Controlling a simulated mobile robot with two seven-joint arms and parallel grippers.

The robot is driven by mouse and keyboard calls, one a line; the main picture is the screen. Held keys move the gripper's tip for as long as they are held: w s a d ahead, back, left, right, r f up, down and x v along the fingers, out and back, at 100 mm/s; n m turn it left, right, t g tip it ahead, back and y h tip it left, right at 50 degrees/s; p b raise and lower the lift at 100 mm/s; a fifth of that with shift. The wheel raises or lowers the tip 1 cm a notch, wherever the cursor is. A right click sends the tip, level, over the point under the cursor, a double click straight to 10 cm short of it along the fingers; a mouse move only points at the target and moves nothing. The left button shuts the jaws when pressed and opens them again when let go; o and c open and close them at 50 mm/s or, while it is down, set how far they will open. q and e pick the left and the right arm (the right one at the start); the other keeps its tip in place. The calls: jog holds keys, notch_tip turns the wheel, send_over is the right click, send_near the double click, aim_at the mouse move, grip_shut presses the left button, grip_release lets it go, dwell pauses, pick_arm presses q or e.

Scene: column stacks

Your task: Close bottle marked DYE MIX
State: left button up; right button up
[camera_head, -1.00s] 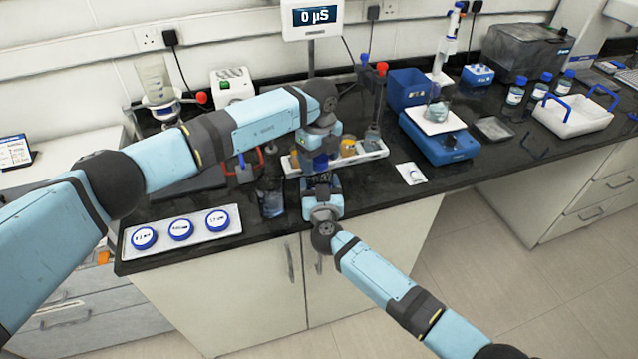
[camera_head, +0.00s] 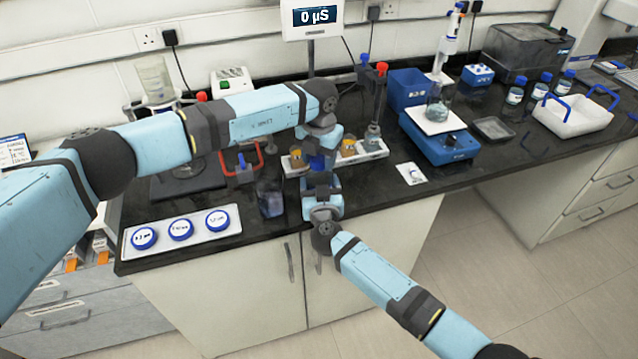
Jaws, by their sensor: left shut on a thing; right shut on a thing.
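My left gripper (camera_head: 318,160) points down over the front of the counter, below its wrist. My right gripper (camera_head: 320,180) reaches up from the front edge, directly below it in the picture. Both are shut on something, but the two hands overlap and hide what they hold. A small dark blue patch shows between them. I cannot read the marking DYE MIX anywhere, and I cannot tell whether the bottle is between the hands. A dark, clear container (camera_head: 269,199) stands just left of the hands, near the counter edge.
A white rack (camera_head: 374,149) with small jars lies behind the hands. A white tray (camera_head: 231,230) with three blue-rimmed labelled discs is at the front left. A blue balance (camera_head: 445,147), a white crate (camera_head: 573,119) and blue-capped bottles (camera_head: 515,96) stand to the right.

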pick_arm(q)
jog(key=m, duration=0.4)
jog(key=shift+m, duration=0.3)
jog(key=m, duration=0.8)
jog(key=shift+m, duration=0.4)
jog(key=m, duration=0.4)
jog(key=shift+f+m, duration=0.1)
jog(key=shift+m, duration=0.3)
jog(key=o, duration=1.1)
notch_tip(320, 180, up, 12)
jog(key=shift+r, duration=0.1)
pick_arm(e)
jog(key=o, duration=1.8)
jog(key=shift+c, duration=0.2)
